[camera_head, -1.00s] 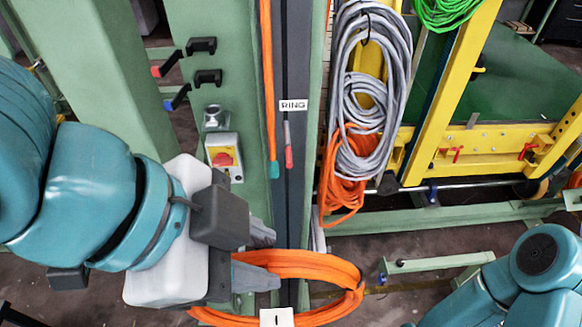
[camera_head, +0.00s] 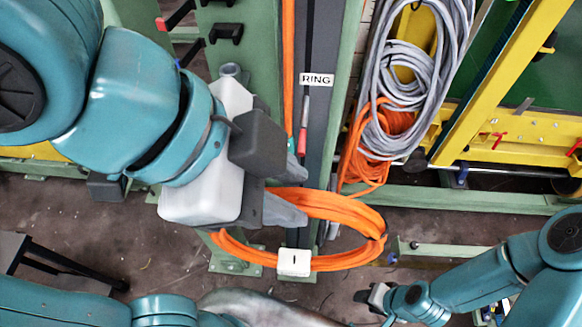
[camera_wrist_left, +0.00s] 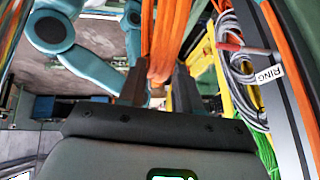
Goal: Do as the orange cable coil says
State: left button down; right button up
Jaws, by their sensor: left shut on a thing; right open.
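The orange cable coil (camera_head: 345,208) hangs in front of the post in the head view. A white tag (camera_head: 294,262) on its lower strands bears a single upright stroke. My left gripper (camera_head: 303,192) is shut on the coil's upper strands. In the left wrist view, the orange strands (camera_wrist_left: 162,45) run between the fingers of that gripper (camera_wrist_left: 158,88). My right gripper (camera_head: 372,298) is open and empty, low in the head view.
Grey cable coils (camera_head: 400,95) and another orange coil (camera_head: 370,150) hang right of the post. A yellow frame (camera_head: 480,85) stands at the right. Black hooks (camera_head: 226,32) are on the green post at upper left. Dark floor lies below.

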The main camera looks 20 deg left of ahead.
pick_arm(q)
jog(key=shift+s+d+r, duration=0.1)
jog(key=shift+d+r, duration=0.05)
jog(key=shift+w+a, duration=0.45)
jog(key=shift+w, duration=0.25)
jog(key=shift+w+a+f, duration=0.25)
jog(key=shift+w+a, duration=0.35)
jog(key=shift+w, duration=1.6)
jog(key=shift+w+a+f, duration=0.3)
jog(key=shift+w+a, duration=0.3)
jog(key=shift+w, duration=1.65)
jog(key=shift+w+a+f, duration=0.25)
jog(key=shift+w+a, duration=0.35)
jog(key=shift+w, duration=1.6)
